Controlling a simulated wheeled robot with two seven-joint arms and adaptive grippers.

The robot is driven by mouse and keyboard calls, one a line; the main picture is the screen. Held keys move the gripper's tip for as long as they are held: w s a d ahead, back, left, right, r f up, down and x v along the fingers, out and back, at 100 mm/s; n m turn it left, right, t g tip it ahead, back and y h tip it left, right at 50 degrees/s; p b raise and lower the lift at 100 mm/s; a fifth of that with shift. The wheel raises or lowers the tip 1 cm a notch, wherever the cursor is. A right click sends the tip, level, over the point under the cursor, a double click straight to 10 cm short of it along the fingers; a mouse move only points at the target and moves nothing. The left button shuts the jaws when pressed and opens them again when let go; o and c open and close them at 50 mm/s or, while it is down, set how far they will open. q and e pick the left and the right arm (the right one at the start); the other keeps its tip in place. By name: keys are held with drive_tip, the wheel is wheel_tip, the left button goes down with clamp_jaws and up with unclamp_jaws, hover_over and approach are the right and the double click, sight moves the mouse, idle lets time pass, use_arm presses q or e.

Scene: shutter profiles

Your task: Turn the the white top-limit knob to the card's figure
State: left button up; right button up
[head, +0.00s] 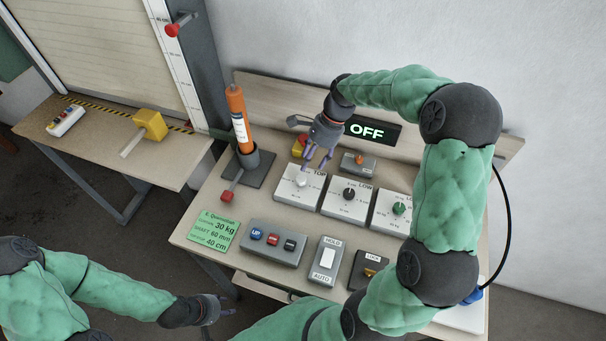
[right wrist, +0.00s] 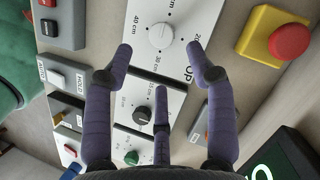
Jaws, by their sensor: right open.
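The white top-limit knob (head: 300,182) sits on the leftmost white dial plate of the bench. In the right wrist view the knob (right wrist: 160,36) has marks for 20, 30 cm and 40 cm around it; its pointer setting is too small to tell. The green card (head: 214,230) at the bench's left edge reads 30 kg, 60 mm and 40 cm. My right gripper (head: 318,158) is open and empty over the knob, its fingers spread either side of it in the wrist view, apart from it. My left gripper (head: 210,309) is low at the left, off the bench; its fingers are unclear.
Beside the plate are a black knob (head: 348,194) and a green knob (head: 399,208). A red emergency button (right wrist: 289,41) on a yellow box is close by. An orange cartridge (head: 237,115) stands upright at the left. A button box (head: 272,241) and switches lie in front.

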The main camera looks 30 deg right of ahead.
sight(302, 178)
drive_tip(key=b+x, duration=0.1)
drive_tip(key=x, duration=0.6)
drive_tip(key=shift+f+b, duration=0.3)
drive_tip(key=c, duration=1.1)
